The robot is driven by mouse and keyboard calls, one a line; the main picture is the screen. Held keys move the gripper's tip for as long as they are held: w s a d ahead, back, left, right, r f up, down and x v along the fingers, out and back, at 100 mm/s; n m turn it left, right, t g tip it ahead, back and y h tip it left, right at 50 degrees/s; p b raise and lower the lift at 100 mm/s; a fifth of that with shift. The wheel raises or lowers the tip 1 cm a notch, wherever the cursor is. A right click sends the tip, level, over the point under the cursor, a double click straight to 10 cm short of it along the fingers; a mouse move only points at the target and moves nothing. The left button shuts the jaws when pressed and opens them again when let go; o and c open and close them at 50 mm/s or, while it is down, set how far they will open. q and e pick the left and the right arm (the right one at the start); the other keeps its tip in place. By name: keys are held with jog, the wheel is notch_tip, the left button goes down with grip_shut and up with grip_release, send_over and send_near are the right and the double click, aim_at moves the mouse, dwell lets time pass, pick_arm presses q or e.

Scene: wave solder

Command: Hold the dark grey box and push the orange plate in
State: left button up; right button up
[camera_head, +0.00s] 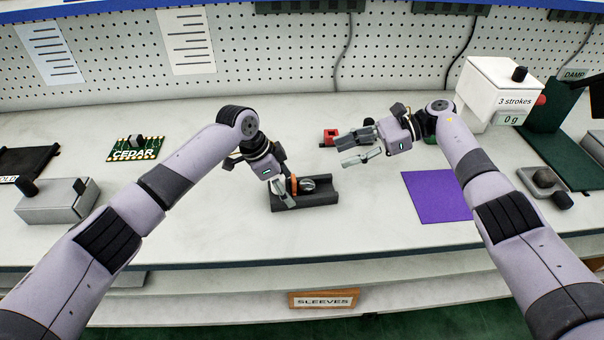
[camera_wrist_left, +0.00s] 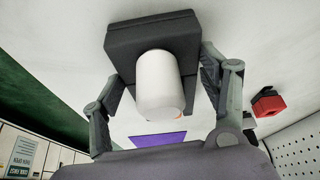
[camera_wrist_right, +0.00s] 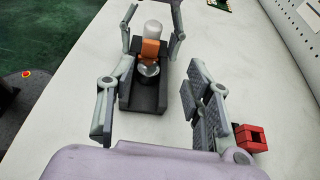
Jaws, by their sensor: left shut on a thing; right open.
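The dark grey box (camera_head: 318,198) lies on the bench below my grippers; its open channel shows in the right wrist view (camera_wrist_right: 150,97). The orange plate (camera_wrist_right: 150,52) stands upright across the box, between a white rounded cylinder and a shiny metal part. In the left wrist view the white cylinder hides most of the plate. My left gripper (camera_head: 284,190) is shut on the box, one finger along each side. My right gripper (camera_head: 352,151) is open and empty, above the bench and to the right of the box, apart from it.
A red block (camera_head: 330,137) sits behind my right gripper. A purple mat (camera_head: 436,197) lies to the right, near a white dispenser (camera_head: 497,85). A green CEDAR board (camera_head: 136,149) and a grey block (camera_head: 58,204) are at left. The front bench edge is clear.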

aim_at(302, 185)
jog(key=shift+n+g, duration=0.3)
jog(key=shift+g, duration=0.1)
jog(key=x, duration=1.2)
jog(key=shift+s+f, duration=0.4)
jog(key=shift+f, duration=0.1)
grip_shut()
